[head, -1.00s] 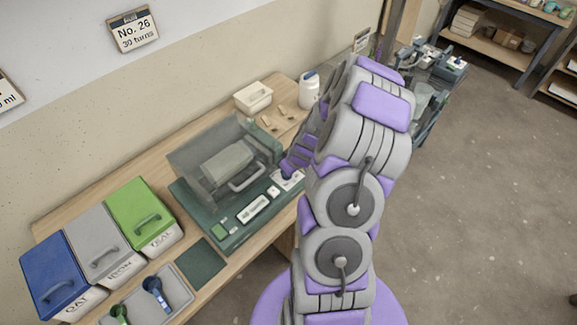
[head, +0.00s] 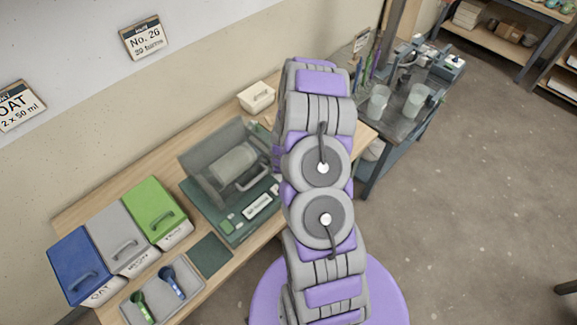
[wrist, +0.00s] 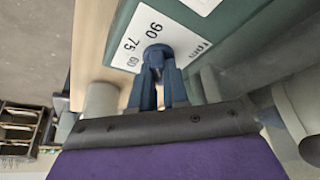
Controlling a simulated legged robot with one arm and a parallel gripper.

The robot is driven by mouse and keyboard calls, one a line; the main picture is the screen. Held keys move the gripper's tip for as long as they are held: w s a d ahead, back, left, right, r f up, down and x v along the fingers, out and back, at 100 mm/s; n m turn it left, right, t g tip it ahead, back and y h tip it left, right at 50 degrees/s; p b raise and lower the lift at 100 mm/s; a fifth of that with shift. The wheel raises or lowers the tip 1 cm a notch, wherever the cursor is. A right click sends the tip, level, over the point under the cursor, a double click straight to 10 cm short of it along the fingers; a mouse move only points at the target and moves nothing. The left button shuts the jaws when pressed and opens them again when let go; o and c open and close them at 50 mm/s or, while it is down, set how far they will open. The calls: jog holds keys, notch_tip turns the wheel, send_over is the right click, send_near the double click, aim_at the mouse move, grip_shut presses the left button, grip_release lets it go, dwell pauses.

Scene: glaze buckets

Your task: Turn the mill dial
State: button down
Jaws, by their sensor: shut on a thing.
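The mill has a dark green base (head: 232,225) and a clear cover on the bench in the head view. A drum (head: 233,160) shows under the cover. In the wrist view, the dial (wrist: 156,53) is a dark blue-grey knob on a white plate (wrist: 150,28) marked 90, 75 and 60. My gripper (wrist: 157,68) is shut on the dial, one blue finger on each side. The head view hides the dial and gripper behind my arm.
Blue (head: 78,265), grey (head: 118,238) and green (head: 155,208) lidded bins stand left of the mill. A grey tray (head: 190,290) holds a green and a blue scoop. A white tub (head: 257,96) sits behind the mill. A cart (head: 392,140) with clear vessels stands to the right.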

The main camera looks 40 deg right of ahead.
jog(key=shift+w+m, duration=0.1)
jog(key=shift+m, duration=0.2)
dwell(0.4)
jog(key=c, duration=1.1)
grip_release()
jog(key=shift+r, duration=0.1)
jog(key=shift+p+v, duration=0.7)
jog(key=shift+v, duration=7.85)
jog(key=shift+a, duration=0.15)
